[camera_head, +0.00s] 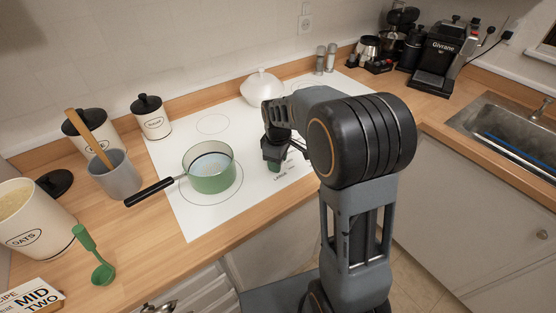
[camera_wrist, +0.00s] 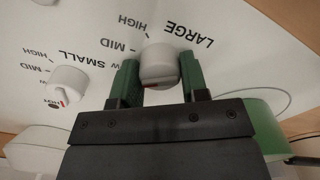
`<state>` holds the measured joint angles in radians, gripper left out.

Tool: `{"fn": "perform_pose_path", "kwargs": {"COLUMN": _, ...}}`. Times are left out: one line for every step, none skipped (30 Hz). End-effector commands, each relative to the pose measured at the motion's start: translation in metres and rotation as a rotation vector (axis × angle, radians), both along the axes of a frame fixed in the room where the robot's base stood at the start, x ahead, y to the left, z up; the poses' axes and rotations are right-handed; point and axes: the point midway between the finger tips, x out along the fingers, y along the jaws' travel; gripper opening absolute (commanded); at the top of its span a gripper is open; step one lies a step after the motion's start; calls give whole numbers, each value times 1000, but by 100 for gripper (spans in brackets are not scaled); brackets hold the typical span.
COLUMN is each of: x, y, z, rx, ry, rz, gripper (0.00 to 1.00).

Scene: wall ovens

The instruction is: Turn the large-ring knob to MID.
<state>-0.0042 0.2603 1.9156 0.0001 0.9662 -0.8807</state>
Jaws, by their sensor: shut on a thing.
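The LARGE knob (camera_wrist: 158,62) is a white round knob between my green fingers in the wrist view. My gripper (camera_wrist: 158,70) is shut on it, one finger on each side. A red mark shows on the knob's lower side, facing the gripper body, not the MID label. The LARGE, HIGH and MID labels are readable beside it; any lower labels are hidden by the left finger. In the head view my gripper (camera_head: 275,158) is low at the white cooktop's (camera_head: 187,215) right front, and the knob is hidden there.
The SMALL knob (camera_wrist: 66,85) is left of my gripper, its red mark near its lower edge. A green saucepan (camera_head: 209,175) with liquid stands on the cooktop left of my gripper. A white lidded pot (camera_head: 262,87) stands behind. The sink (camera_head: 510,125) is far right.

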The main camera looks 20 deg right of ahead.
Motion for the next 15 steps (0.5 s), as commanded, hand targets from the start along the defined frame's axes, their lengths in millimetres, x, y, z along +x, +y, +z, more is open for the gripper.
{"fn": "perform_pose_path", "kwargs": {"x": 1, "y": 0, "z": 2, "rx": 0, "ry": -5, "rz": -43, "gripper": 17}}
{"fn": "perform_pose_path", "kwargs": {"x": 1, "y": 0, "z": 2, "rx": 0, "ry": -5, "rz": -71, "gripper": 17}}
{"fn": "perform_pose_path", "kwargs": {"x": 1, "y": 0, "z": 2, "rx": 0, "ry": -5, "rz": -108, "gripper": 17}}
{"fn": "perform_pose_path", "kwargs": {"x": 1, "y": 0, "z": 2, "rx": 0, "ry": -5, "rz": -135, "gripper": 17}}
{"fn": "perform_pose_path", "kwargs": {"x": 1, "y": 0, "z": 2, "rx": 0, "ry": -5, "rz": -161, "gripper": 17}}
{"fn": "perform_pose_path", "kwargs": {"x": 1, "y": 0, "z": 2, "rx": 0, "ry": -5, "rz": -196, "gripper": 17}}
{"fn": "perform_pose_path", "kwargs": {"x": 1, "y": 0, "z": 2, "rx": 0, "ry": -5, "rz": -221, "gripper": 17}}
{"fn": "perform_pose_path", "kwargs": {"x": 1, "y": 0, "z": 2, "rx": 0, "ry": -5, "rz": -247, "gripper": 17}}
{"fn": "perform_pose_path", "kwargs": {"x": 1, "y": 0, "z": 2, "rx": 0, "ry": -5, "rz": -278, "gripper": 17}}
{"fn": "perform_pose_path", "kwargs": {"x": 1, "y": 0, "z": 2, "rx": 0, "ry": -5, "rz": -301, "gripper": 17}}
{"fn": "perform_pose_path", "kwargs": {"x": 1, "y": 0, "z": 2, "rx": 0, "ry": -5, "rz": -323, "gripper": 17}}
{"fn": "perform_pose_path", "kwargs": {"x": 1, "y": 0, "z": 2, "rx": 0, "ry": -5, "rz": -351, "gripper": 17}}
{"fn": "perform_pose_path", "kwargs": {"x": 1, "y": 0, "z": 2, "rx": 0, "ry": -4, "rz": -371, "gripper": 17}}
{"fn": "perform_pose_path", "kwargs": {"x": 1, "y": 0, "z": 2, "rx": 0, "ry": -4, "rz": -390, "gripper": 17}}
{"fn": "perform_pose_path", "kwargs": {"x": 1, "y": 0, "z": 2, "rx": 1, "ry": -5, "rz": -414, "gripper": 17}}
